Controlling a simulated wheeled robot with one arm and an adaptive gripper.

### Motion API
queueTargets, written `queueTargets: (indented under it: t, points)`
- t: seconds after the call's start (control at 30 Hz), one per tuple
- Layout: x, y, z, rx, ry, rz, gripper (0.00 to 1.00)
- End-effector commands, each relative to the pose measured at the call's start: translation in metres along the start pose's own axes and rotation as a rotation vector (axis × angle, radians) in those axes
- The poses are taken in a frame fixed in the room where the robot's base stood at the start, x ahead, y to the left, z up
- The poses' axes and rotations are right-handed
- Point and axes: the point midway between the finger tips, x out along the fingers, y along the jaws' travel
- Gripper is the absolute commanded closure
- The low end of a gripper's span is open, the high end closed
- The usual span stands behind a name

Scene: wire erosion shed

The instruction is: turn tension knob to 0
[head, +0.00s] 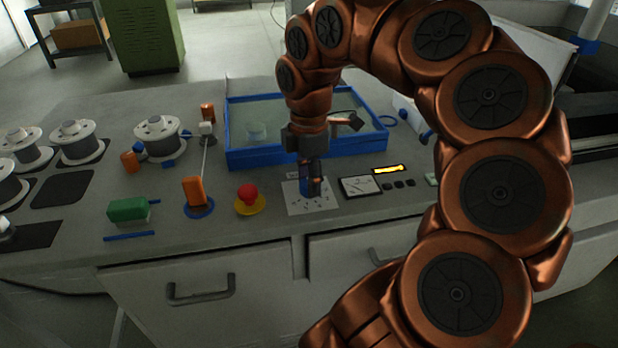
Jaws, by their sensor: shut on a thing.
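My gripper (312,188) points down over a pale dial plate (295,204) with dark marks on the bench top. It is shut on a blue knob (304,185) on this plate, which I take to be the tension knob. The fingers hide most of the knob. Its pointer and the setting it stands at cannot be made out, and the plate's marks are too small to read.
An analogue meter (360,186) and a lit display (388,169) lie to the right. A blue-rimmed tank (250,157) stands behind. Wire spools (160,138) are at far left.

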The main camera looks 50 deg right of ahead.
Motion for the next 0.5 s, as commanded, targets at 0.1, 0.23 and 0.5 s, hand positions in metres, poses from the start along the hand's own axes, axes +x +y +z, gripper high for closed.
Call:
queueTargets:
  t: [0.1,0.23,0.5]
  points:
    - [-0.0006,0.0006,0.0003,0.000,-0.001,0.003,0.96]
    - [-0.0006,0.0005,0.0003,0.001,-0.001,0.002,0.49]
    - [-0.0003,0.0002,0.0003,0.001,-0.001,0.001,0.36]
